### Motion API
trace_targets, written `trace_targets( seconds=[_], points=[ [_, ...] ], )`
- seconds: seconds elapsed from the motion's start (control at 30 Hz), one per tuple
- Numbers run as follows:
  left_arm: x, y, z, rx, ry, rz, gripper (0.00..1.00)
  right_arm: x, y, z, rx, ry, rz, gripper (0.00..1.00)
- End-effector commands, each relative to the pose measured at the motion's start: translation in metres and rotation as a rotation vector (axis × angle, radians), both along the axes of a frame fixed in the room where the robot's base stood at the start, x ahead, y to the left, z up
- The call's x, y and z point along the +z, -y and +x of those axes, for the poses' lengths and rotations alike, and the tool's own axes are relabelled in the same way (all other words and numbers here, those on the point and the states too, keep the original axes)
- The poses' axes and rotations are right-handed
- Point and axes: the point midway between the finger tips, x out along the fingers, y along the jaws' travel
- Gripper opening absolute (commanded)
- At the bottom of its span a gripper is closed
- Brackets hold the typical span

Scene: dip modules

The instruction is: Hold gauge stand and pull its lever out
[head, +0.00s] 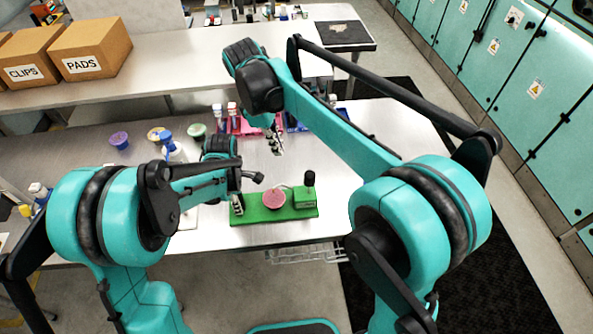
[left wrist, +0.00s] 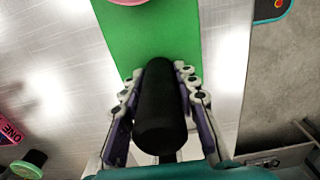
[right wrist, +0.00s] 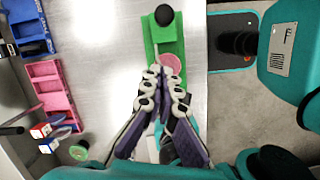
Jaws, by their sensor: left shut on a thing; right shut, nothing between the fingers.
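The gauge stand (head: 250,215) is a green base lying flat on the metal bench, with a pink disc (head: 273,199) in its middle and a black-topped post (head: 309,178) at its right end. My left gripper (head: 237,206) is at the base's left end, shut on an upright black cylinder (left wrist: 160,110) of the stand. My right gripper (head: 277,151) is shut and empty, apart from the stand on its far side.
A pink tray (head: 240,126) and a blue tray (head: 293,124) lie behind the stand. Several coloured cups and bottles, including a purple one (head: 119,140), stand at the back left. The bench right of the stand is clear.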

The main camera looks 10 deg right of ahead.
Motion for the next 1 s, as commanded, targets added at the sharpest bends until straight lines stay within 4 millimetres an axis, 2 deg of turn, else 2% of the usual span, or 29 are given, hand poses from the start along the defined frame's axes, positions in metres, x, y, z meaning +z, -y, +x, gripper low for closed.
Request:
trace_targets(
  seconds=[0.03, 0.2, 0.53, 0.67, 0.77, 1.0],
  points=[
    [0.000, 0.000, 0.000, 0.000, 0.001, 0.000, 0.00, -0.002, -0.006, 0.004, 0.024, -0.016, -0.009, 0.00],
    [0.000, 0.000, 0.000, 0.000, 0.001, 0.000, 0.00, -0.005, -0.014, 0.008, 0.065, -0.047, -0.025, 0.00],
    [0.000, 0.000, 0.000, 0.000, 0.001, 0.000, 0.00, -0.006, -0.014, 0.008, 0.067, -0.049, -0.025, 0.00],
    [0.000, 0.000, 0.000, 0.000, 0.001, 0.001, 0.00, -0.012, -0.012, 0.007, 0.066, -0.048, -0.024, 0.00],
    [0.000, 0.000, 0.000, 0.000, 0.001, 0.001, 0.00, -0.025, -0.009, 0.007, 0.066, -0.048, -0.024, 0.00],
    [0.000, 0.000, 0.000, 0.000, 0.001, 0.001, 0.00, -0.075, 0.003, 0.003, 0.065, -0.048, -0.024, 0.00]
  ],
)
